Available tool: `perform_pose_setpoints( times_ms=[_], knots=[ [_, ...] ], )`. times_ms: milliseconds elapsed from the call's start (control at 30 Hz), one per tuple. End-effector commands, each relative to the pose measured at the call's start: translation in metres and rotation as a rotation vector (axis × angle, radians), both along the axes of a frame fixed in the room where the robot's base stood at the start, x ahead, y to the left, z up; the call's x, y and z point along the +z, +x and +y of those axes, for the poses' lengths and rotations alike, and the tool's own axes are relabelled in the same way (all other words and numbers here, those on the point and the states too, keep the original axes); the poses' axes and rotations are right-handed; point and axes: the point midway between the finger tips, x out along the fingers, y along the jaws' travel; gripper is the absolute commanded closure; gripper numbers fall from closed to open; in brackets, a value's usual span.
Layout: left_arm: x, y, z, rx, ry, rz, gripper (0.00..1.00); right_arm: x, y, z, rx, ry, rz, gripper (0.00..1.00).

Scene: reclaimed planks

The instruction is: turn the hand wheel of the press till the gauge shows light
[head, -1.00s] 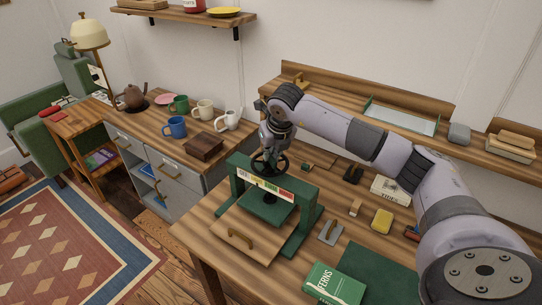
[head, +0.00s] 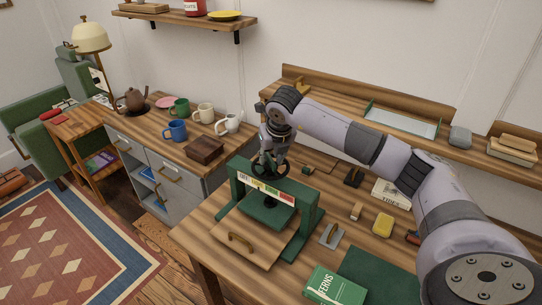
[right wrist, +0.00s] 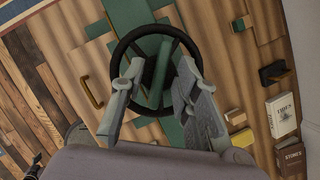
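The green press (head: 311,205) stands on the plank bench. Its dark hand wheel (head: 270,165) sits on top. The gauge (head: 265,189) is a strip of pale, yellow, green and red fields across the front; I cannot make out its pointer. My right gripper (head: 272,158) is down at the wheel from above. In the right wrist view its two fingers (right wrist: 158,75) are wide apart, overlapping opposite sides of the black wheel rim (right wrist: 156,29). Firm contact with the rim does not show. My left gripper is not in view.
A wooden board with a handle (head: 240,238) lies at the press's front. A grey metal piece (head: 331,236), a yellow block (head: 383,224) and a green book (head: 334,286) lie to the right. A side cabinet holds mugs and a dark wooden box (head: 205,150).

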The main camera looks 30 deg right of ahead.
Motion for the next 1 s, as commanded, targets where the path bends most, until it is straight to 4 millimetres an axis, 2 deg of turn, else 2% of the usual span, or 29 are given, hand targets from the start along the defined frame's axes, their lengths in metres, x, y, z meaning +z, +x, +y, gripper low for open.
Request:
perform_pose_setpoints(
  times_ms=[200, 333, 733, 900, 1000],
  knots=[
    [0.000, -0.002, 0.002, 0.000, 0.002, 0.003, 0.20, 0.000, 0.000, 0.000, 0.001, 0.000, 0.001, 0.71],
    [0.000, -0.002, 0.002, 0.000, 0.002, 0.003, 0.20, 0.008, -0.003, 0.001, 0.001, 0.001, 0.000, 0.71],
    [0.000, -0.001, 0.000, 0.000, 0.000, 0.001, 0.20, 0.082, -0.032, 0.008, 0.000, 0.000, -0.003, 0.71],
    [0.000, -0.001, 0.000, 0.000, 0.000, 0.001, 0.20, 0.103, -0.041, 0.010, 0.001, -0.001, -0.001, 0.71],
    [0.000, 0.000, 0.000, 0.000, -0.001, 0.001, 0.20, 0.109, -0.044, 0.011, 0.001, 0.001, 0.000, 0.71]
  ],
)
